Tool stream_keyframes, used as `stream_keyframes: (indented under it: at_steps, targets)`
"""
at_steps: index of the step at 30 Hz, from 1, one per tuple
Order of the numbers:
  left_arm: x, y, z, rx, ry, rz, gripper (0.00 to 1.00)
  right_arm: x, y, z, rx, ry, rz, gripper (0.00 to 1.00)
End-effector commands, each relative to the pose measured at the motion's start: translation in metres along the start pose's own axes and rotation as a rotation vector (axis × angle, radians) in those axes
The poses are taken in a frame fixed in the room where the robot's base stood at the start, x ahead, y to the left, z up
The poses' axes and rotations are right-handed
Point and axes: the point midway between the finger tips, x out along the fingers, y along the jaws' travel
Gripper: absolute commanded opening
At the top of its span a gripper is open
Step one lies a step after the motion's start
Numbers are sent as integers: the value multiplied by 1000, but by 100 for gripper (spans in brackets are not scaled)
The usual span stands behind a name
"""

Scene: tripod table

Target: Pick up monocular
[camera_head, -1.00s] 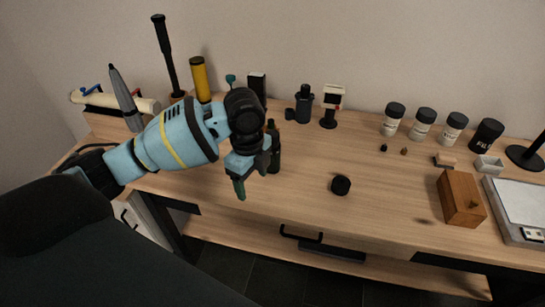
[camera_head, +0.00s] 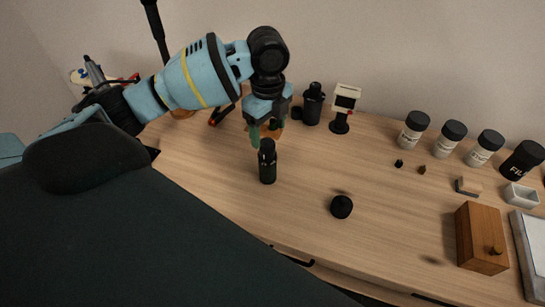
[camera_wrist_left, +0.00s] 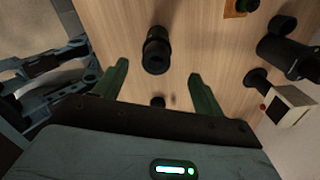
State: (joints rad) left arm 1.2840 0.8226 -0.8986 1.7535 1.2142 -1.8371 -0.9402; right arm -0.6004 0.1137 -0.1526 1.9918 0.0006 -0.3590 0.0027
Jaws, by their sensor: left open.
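A small black upright cylinder that looks like the monocular (camera_head: 267,163) stands on the wooden table, just below and in front of my left gripper. It also shows in the left wrist view (camera_wrist_left: 156,50), lying in line with the gap between the fingers, beyond their tips. My left gripper (camera_head: 265,131) is open and empty, with green fingers pointing down; its fingers (camera_wrist_left: 158,72) are spread in the wrist view. I cannot tell the exact height between the fingertips and the cylinder. My right gripper is not in view.
A round black knob-like piece (camera_head: 341,207) lies to the right. A black canister (camera_head: 313,104) and a small white-faced stand (camera_head: 345,103) are behind. Several jars (camera_head: 449,139) line the back right, with a wooden box (camera_head: 481,238) in front. The table centre is mostly clear.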

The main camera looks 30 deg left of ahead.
Motion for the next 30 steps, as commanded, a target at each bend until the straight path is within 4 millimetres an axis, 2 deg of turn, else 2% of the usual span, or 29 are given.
stream_keyframes:
  at_steps: [7,14,24,30]
  targets:
    - [20,0,0,0,0,2,70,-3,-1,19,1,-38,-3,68]
    - [28,0,0,0,0,0,70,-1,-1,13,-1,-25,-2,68]
    - [70,4,-1,0,-1,3,70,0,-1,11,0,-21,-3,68]
    - [78,3,-1,0,-2,-1,70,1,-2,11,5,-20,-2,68]
